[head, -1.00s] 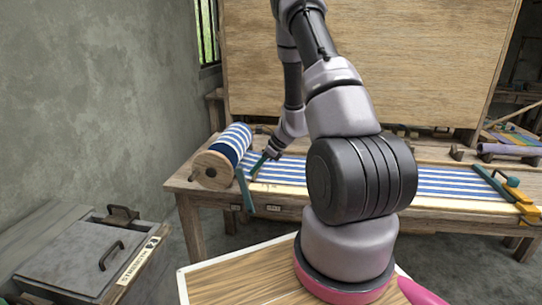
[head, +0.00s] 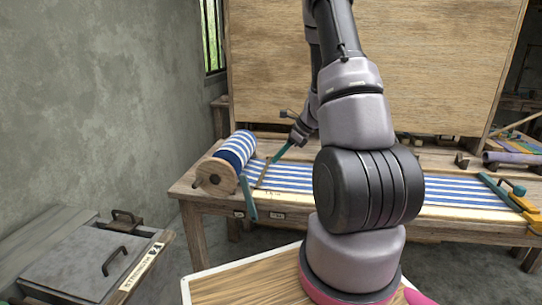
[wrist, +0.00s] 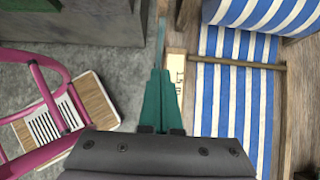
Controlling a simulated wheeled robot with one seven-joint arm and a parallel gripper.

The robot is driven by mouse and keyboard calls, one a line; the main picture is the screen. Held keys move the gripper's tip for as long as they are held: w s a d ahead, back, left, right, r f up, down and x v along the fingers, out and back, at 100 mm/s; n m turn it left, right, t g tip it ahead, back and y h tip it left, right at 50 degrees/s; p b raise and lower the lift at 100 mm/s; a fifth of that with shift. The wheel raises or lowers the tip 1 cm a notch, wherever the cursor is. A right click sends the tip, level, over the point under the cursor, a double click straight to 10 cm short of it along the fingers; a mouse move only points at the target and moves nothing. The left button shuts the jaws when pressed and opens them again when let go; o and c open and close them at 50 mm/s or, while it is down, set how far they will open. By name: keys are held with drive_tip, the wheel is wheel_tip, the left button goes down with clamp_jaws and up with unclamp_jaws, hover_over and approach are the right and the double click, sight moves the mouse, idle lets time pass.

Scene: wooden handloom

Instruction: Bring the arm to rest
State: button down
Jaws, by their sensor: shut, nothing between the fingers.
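My gripper (head: 279,156) is above the left part of the blue-and-white striped cloth on the loom, close to the cloth roll. Its teal fingers point down and left in the head view. In the wrist view the gripper (wrist: 160,74) has its fingers together, with nothing between them. My arm reaches from the front over the loom and hides part of the cloth.
The striped cloth (head: 290,178) runs along the wooden loom table (head: 205,198). A roll of striped cloth (head: 236,149) sits at its left end. A thin brown bar (wrist: 250,64) crosses the cloth. A grey lidded box (head: 85,265) stands at lower left.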

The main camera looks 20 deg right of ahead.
drive_tip(key=s+a+r+n, duration=0.4)
drive_tip(key=a+r+n, duration=0.1)
drive_tip(key=r, duration=0.5)
drive_tip(key=s+a+r+n, duration=0.4)
drive_tip(key=r+n, duration=0.1)
drive_tip(key=r, duration=0.5)
drive_tip(key=s+a+r+n+t+h, duration=0.3)
drive_tip(key=s+r+n, duration=0.7)
drive_tip(key=s, duration=0.5)
drive_tip(key=shift+s+r+n+h, duration=0.2)
drive_tip(key=shift+r+n+h, duration=0.1)
drive_tip(key=shift+r+h, duration=0.25)
drive_tip(key=shift+f, duration=0.1)
